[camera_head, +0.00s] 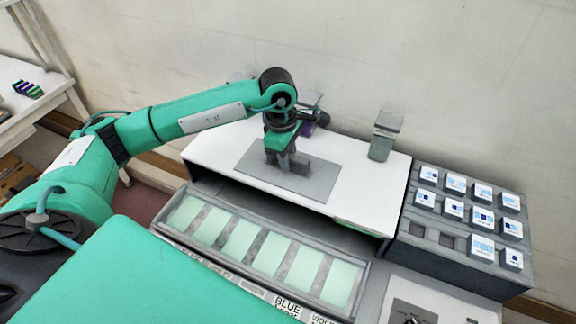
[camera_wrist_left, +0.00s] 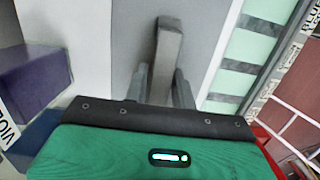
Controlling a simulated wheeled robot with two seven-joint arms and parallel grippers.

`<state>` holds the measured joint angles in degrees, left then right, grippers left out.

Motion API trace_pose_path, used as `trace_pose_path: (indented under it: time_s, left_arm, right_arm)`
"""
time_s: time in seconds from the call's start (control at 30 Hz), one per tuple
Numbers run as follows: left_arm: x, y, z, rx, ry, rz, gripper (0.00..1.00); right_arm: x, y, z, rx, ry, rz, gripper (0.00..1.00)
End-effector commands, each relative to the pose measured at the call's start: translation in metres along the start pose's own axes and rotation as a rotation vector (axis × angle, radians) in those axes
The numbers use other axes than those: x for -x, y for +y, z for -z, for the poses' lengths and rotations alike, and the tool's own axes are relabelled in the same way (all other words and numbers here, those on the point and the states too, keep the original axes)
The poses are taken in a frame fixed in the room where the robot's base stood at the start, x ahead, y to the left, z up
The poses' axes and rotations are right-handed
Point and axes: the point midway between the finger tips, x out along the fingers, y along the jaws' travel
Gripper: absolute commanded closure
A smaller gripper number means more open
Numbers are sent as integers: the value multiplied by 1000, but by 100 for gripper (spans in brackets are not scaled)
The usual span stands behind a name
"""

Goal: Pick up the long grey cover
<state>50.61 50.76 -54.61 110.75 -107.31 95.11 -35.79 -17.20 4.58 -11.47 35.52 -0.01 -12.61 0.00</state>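The long grey cover (camera_head: 252,170) is a flat grey plate with a raised bar handle (camera_head: 314,167), lying on the white tunnel top. In the left wrist view the cover (camera_wrist_left: 205,35) lies below, with its handle (camera_wrist_left: 168,42) running between my fingers. My left gripper (camera_head: 287,161) points down at the handle, one finger on each side of it; in the left wrist view the fingers (camera_wrist_left: 163,82) are apart and close to the handle's sides. Whether they press on it cannot be told. My right gripper is not in view.
A drawer tray with pale green panels (camera_head: 273,254) sits in front of the white top. A dark rack of labelled cubes (camera_head: 468,258) stands at right. A grey-green block (camera_head: 382,140) stands on the right end of the white top, and a purple block (camera_wrist_left: 35,80) shows in the left wrist view.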

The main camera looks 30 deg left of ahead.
Motion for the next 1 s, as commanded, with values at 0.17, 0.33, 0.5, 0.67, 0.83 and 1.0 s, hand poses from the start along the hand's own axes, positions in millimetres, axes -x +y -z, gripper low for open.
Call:
trace_pose_path:
  time_s: [0.17,0.33,0.5,0.67,0.83,1.0]
  left_arm:
    - [0,0,0,0,0,0,100]
    - [0,0,0,0,0,-1,100]
    - [2,0,0,0,0,0,100]
    - [7,0,-1,0,0,0,100]
    - [26,2,-4,-1,-1,-7,100]
    - [64,1,-8,-2,-1,-7,100]
  right_arm:
    - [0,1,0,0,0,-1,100]
    - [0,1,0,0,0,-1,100]
    - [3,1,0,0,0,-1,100]
    - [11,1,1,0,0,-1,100]
    - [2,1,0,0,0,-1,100]
    - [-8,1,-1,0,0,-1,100]
